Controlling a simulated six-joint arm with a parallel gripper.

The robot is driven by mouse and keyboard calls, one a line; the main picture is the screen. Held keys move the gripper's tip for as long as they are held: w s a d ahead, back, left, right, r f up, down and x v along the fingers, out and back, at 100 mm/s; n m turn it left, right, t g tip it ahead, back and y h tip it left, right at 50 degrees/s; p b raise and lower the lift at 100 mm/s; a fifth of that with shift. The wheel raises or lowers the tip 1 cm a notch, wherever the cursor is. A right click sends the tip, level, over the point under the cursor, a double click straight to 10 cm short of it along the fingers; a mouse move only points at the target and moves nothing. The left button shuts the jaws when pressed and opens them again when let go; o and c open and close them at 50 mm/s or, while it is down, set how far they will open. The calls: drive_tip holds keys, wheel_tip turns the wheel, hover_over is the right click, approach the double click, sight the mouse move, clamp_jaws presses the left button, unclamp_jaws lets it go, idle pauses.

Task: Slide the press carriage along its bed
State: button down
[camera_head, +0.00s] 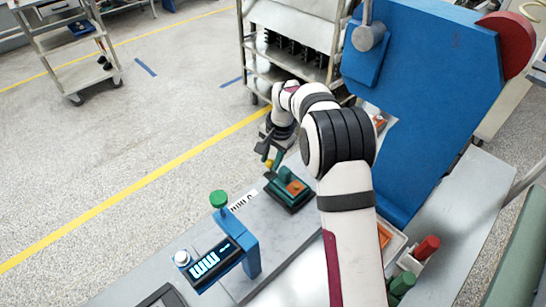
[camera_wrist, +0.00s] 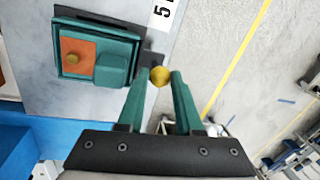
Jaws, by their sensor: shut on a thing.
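The press carriage (camera_head: 283,196) is a dark green block with an orange square on top, sitting on the grey bed (camera_head: 285,235). In the wrist view the carriage (camera_wrist: 112,68) is at upper left, with a small brass-coloured stud on its orange square (camera_wrist: 76,72). A yellow ball knob (camera_wrist: 160,76) sits at the end of a dark arm beside the carriage. My gripper (camera_wrist: 158,82) has its green fingertips shut on this knob, one on each side. In the head view my gripper (camera_head: 268,158) is small and partly hidden by its own wrist.
A large blue press frame (camera_head: 430,90) with a red wheel stands at the right. A blue post with a lit display (camera_head: 215,262) and a green button (camera_head: 219,198) stands in front. Red and green cylinders (camera_head: 427,248) lie right of my arm. A shelf cart (camera_head: 290,45) stands behind.

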drive_tip(key=s+a, duration=1.5)
drive_tip(key=shift+s+a, duration=0.2)
drive_tip(key=c, duration=0.9)
unclamp_jaws()
drive_tip(key=shift+o, duration=0.2)
wheel_tip(320, 180, up, 16)
drive_tip(key=s+d, duration=0.1)
drive_tip(key=d, duration=0.1)
drive_tip(key=shift+s+d+f, duration=0.2)
drive_tip(key=shift+s+d, duration=0.05)
drive_tip(key=shift+s, duration=0.1)
